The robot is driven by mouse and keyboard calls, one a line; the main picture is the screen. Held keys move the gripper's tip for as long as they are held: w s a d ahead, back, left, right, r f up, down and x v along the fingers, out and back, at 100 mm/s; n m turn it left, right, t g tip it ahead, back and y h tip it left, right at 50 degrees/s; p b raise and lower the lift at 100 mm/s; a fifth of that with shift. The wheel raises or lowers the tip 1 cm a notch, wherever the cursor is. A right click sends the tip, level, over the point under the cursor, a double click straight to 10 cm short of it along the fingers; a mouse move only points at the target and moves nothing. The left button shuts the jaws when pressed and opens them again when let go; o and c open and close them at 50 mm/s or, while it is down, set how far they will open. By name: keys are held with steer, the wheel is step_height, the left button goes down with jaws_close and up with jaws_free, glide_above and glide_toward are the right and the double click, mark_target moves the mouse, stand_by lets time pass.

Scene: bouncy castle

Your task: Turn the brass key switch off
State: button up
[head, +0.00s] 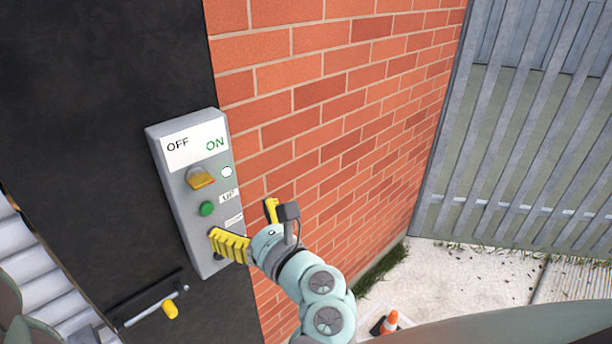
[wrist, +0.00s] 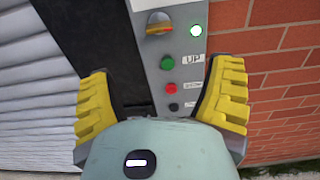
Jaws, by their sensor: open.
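The brass key switch (head: 201,178) sits on a grey control box (head: 180,205) below a white label reading OFF and ON. Its yellow-brass handle lies roughly sideways, and which label it points to I cannot tell. The switch also shows at the top of the wrist view (wrist: 159,24). A white lamp (head: 226,172) beside it looks lit. My gripper (head: 229,243) is at the lower part of the box, below the switch. In the wrist view its yellow fingers (wrist: 165,100) are spread wide with nothing between them.
A green UP button (head: 206,208) sits under the switch; a red button (wrist: 170,88) and a black one (wrist: 173,106) are lower. A brick wall (head: 330,100) is at the right. A door handle (head: 155,305) is at lower left.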

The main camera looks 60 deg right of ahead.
mark_target(204, 185)
steer(key=p+x, duration=0.6)
steer(key=x, duration=0.6)
steer(key=shift+w+a+r, duration=0.1)
steer(key=shift+w, duration=0.3)
steer(key=shift+p+x, duration=0.4)
steer(key=shift+x, duration=0.75)
steer(key=shift+c, duration=0.2)
steer(key=c, duration=1.2)
